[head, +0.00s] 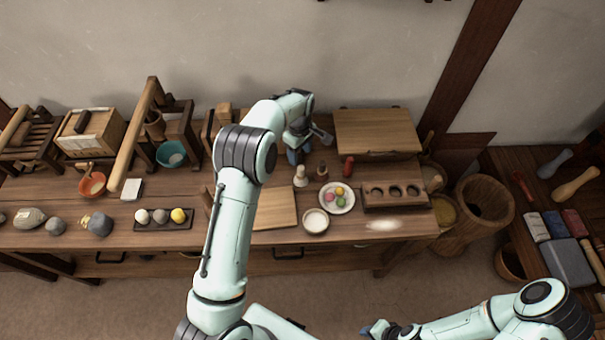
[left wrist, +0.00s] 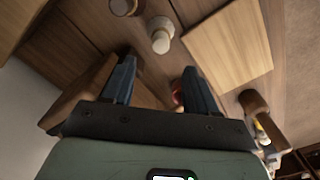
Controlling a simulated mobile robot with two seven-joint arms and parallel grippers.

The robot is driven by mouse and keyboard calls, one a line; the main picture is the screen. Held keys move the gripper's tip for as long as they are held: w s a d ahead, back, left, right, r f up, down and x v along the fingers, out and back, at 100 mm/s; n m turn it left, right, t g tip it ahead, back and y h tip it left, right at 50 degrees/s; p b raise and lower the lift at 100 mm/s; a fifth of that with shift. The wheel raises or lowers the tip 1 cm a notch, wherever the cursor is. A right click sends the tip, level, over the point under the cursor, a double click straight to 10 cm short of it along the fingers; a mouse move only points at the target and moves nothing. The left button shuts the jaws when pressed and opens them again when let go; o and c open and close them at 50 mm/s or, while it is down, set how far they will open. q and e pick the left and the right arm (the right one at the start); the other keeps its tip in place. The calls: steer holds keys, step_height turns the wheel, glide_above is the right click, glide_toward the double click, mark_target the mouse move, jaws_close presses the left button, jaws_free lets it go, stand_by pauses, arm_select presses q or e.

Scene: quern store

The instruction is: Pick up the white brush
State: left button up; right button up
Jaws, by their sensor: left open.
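The white brush (head: 301,176) appears to be the small pale upright piece on the workbench, left of the plate of sweets. It also shows in the left wrist view (left wrist: 161,38), just beyond my fingertips. My left gripper (head: 311,148) is open and empty, just behind the brush and apart from it. Its two dark fingers (left wrist: 157,68) are spread in the left wrist view, with the brush ahead of the gap. My right gripper (head: 379,328) is low at the bottom edge, far from the brush; its jaws are too unclear to read.
A small brown-topped piece (head: 322,171) stands close right of the brush, and a red-brown one (head: 348,166) beyond it.

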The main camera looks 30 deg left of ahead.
mark_target(301, 168)
arm_select(q)
step_height(301, 168, down, 4)
steer(key=shift+w+f, duration=0.1)
steer(key=f, duration=0.5)
steer(key=shift+d, duration=0.2)
steer(key=shift+r, duration=0.1)
jaws_close()
